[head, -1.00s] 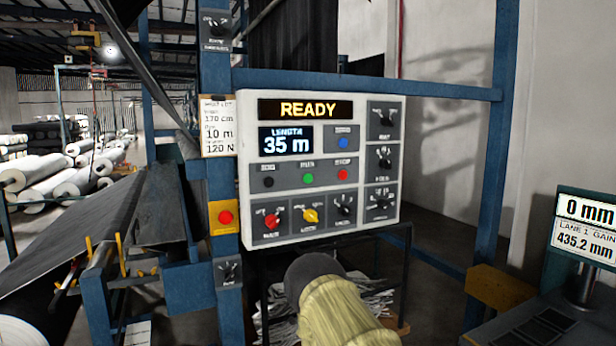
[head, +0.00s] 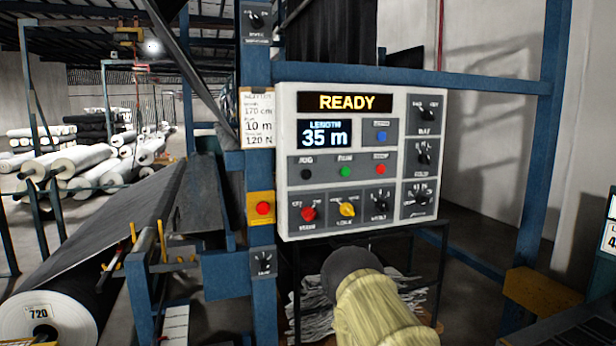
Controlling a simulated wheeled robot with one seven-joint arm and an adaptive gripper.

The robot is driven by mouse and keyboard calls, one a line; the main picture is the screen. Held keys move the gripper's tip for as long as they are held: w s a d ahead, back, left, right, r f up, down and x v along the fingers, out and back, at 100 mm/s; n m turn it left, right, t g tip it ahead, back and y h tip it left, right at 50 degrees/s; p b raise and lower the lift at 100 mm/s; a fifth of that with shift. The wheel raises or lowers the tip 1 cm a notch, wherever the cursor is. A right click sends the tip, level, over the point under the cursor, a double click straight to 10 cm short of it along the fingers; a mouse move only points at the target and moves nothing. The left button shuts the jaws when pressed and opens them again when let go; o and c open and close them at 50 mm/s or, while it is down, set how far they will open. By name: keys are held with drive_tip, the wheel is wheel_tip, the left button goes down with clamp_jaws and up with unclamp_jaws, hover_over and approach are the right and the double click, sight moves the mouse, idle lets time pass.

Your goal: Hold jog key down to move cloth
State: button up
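The jog key (head: 306,174) is a small black button on the white control panel (head: 290,215), under a label reading JOG. The panel's display (head: 345,102) reads READY, and the length screen (head: 325,134) reads 35 m. Dark cloth (head: 110,230) runs over the machine at the left, down to a roll marked 720 (head: 50,322). My arm, in a yellowish sleeve with a dark rounded end, rises from the bottom centre in front of and below the panel. No gripper fingers show, and nothing of mine is seen touching the key.
A green button (head: 345,171) and a red button (head: 381,169) sit right of the jog key. A red stop button (head: 262,208) is on the blue post. Blue frame beams surround the panel. A rack of papers (head: 315,290) stands below it. White rolls (head: 80,165) lie at the back left.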

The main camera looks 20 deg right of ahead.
clamp_jaws()
idle(0.3)
idle(1.2)
